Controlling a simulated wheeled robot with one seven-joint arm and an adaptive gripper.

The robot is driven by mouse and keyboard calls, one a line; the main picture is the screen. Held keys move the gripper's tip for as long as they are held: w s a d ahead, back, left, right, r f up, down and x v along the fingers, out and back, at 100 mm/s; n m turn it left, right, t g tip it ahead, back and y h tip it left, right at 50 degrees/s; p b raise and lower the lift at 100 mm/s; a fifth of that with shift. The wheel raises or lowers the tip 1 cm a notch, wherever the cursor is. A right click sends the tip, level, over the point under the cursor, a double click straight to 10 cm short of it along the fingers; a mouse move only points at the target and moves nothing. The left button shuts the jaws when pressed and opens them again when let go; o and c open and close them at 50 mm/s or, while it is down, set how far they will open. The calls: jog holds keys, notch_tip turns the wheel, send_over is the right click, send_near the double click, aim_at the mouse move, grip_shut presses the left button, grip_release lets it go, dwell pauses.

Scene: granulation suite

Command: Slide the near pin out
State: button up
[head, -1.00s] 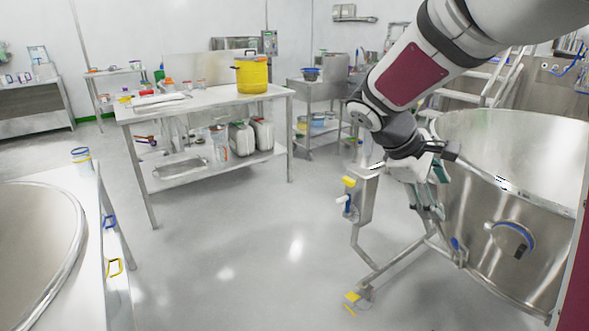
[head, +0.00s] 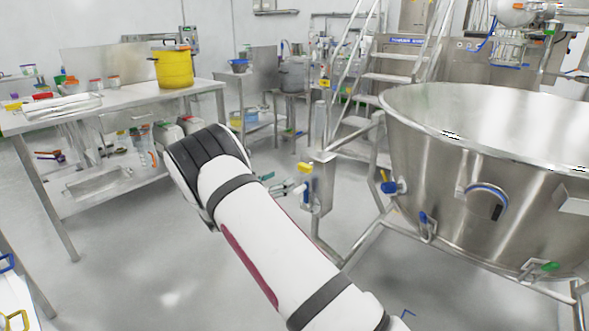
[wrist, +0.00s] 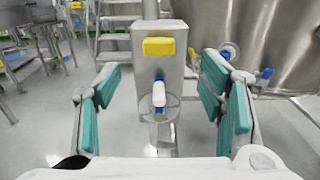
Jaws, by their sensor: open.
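A steel post (wrist: 179,52) stands straight ahead in the wrist view, at the tipped-bowl frame. It carries a yellow block (wrist: 158,46) and, below it, a white-ended blue pin-like handle (wrist: 159,93). In the head view the post (head: 322,172) shows beyond my arm, with the yellow piece (head: 305,168) on its left side. I cannot tell for certain which piece is the near pin. My gripper (wrist: 161,85) is open, its teal pads left and right of the post, apart from it. In the head view my gripper (head: 284,188) is partly hidden behind my arm.
A large steel bowl (head: 450,185) stands to the right, with blue (head: 427,221) and green (head: 546,266) handles. Steps (head: 395,77) stand behind. A bench (head: 205,88) with a yellow drum (head: 174,70) is at the left. Clear floor lies between bench and bowl.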

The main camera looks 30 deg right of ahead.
aim_at(303, 166)
jog(key=b+x, duration=0.2)
jog(key=x, duration=1.1)
jog(key=shift+w+d+f, duration=0.1)
jog(key=shift+w+d, duration=0.05)
jog(key=shift+d, duration=0.15)
